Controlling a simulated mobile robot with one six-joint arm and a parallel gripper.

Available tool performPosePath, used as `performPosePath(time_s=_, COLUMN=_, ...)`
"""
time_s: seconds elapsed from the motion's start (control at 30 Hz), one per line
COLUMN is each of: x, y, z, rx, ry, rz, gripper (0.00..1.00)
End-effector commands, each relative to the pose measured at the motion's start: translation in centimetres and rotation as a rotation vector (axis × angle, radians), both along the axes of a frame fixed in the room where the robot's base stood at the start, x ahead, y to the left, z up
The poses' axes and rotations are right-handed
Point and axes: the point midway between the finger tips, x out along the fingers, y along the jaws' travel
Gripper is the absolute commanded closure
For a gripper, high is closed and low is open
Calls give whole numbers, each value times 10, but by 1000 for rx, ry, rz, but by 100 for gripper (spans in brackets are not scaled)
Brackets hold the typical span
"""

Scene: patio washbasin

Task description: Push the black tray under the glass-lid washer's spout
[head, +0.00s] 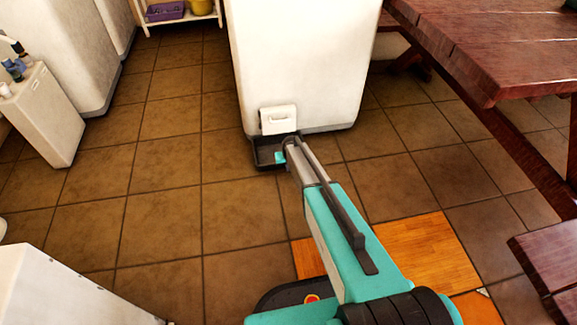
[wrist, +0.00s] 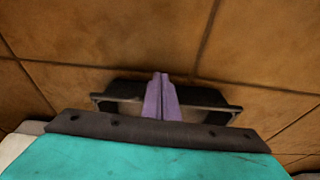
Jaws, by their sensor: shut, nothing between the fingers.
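The black tray (head: 262,160) lies on the tiled floor against the foot of a white washer (head: 300,60), below a small white panel (head: 279,115) low on its front. The washer's top and any glass lid are out of frame. My arm reaches down to the tray, and its end covers the tray's right part in the head view. In the wrist view my gripper's purple fingers (wrist: 161,82) are shut and empty, over the middle of the tray (wrist: 120,88). I cannot tell whether they touch it. The spout itself is not clearly seen.
A wooden table (head: 480,45) with a bench (head: 550,265) stands on the right. Other white machines (head: 65,50) and a small white bin (head: 40,115) stand on the left. A shelf (head: 180,20) holds a purple basin at the back. The floor left of the tray is clear.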

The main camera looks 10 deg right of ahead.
Motion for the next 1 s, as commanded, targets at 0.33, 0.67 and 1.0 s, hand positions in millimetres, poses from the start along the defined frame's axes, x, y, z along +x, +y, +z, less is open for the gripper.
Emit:
performPosePath(time_s=0.33, x=-24, y=0, z=36, rx=0, ry=-3, rz=-1, gripper=100)
performPosePath(time_s=0.67, x=-38, y=0, z=82, rx=0, ry=-2, rz=-1, gripper=100)
performPosePath(time_s=1.0, x=-42, y=0, z=96, rx=-1, ry=-1, rz=-1, gripper=100)
